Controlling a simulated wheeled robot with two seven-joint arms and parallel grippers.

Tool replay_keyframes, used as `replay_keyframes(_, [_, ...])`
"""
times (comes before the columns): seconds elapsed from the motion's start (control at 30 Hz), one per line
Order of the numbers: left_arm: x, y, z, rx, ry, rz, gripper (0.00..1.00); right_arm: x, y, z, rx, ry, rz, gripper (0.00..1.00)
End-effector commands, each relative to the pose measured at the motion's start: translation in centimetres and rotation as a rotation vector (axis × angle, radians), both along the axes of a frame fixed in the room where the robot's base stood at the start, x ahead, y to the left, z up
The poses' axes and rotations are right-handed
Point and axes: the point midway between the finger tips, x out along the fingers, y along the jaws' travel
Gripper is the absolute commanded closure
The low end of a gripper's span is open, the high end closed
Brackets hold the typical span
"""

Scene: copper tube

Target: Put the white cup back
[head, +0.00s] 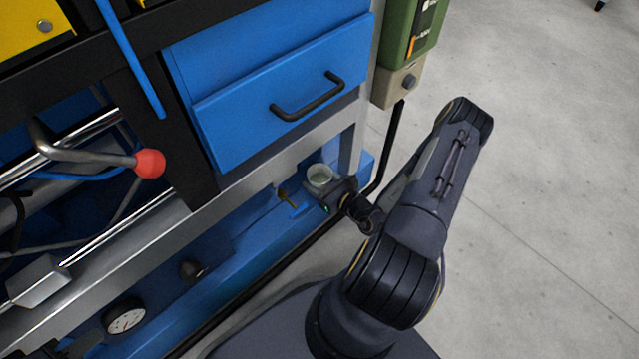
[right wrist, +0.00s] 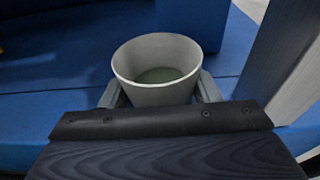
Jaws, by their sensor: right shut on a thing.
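The white cup (head: 319,176) is upright in the head view, low at the right end of the blue machine, below the drawer. It also shows in the right wrist view (right wrist: 157,72), with greenish content or a greenish bottom inside. My right gripper (head: 325,190) is shut on the cup. In the right wrist view its fingers (right wrist: 158,93) lie on both sides of the cup. Blue surfaces lie behind and below the cup; I cannot tell whether its base touches them. My left gripper is not in view.
A blue drawer (head: 283,90) with a black handle is above the cup. A grey metal rail (head: 265,185) runs below the drawer. A green and beige box (head: 405,60) hangs at the right. A red-knobbed lever (head: 149,163) sticks out at the left.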

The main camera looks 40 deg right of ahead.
Motion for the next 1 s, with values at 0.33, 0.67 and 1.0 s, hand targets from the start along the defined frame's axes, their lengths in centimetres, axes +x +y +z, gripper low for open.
replay_keyframes(0.33, [0.0,0.0,-0.3,0.000,0.000,0.000,0.64,0.0,0.0,-0.5,-0.001,-0.001,0.000,0.72])
replay_keyframes(0.67, [0.0,0.0,-0.3,0.000,0.000,0.000,0.64,0.0,0.0,-0.6,-0.001,-0.001,0.000,0.22])
replay_keyframes(1.0, [0.0,0.0,0.5,0.000,0.000,0.000,0.64,-1.4,-0.2,0.1,-0.002,0.002,-0.002,0.22])
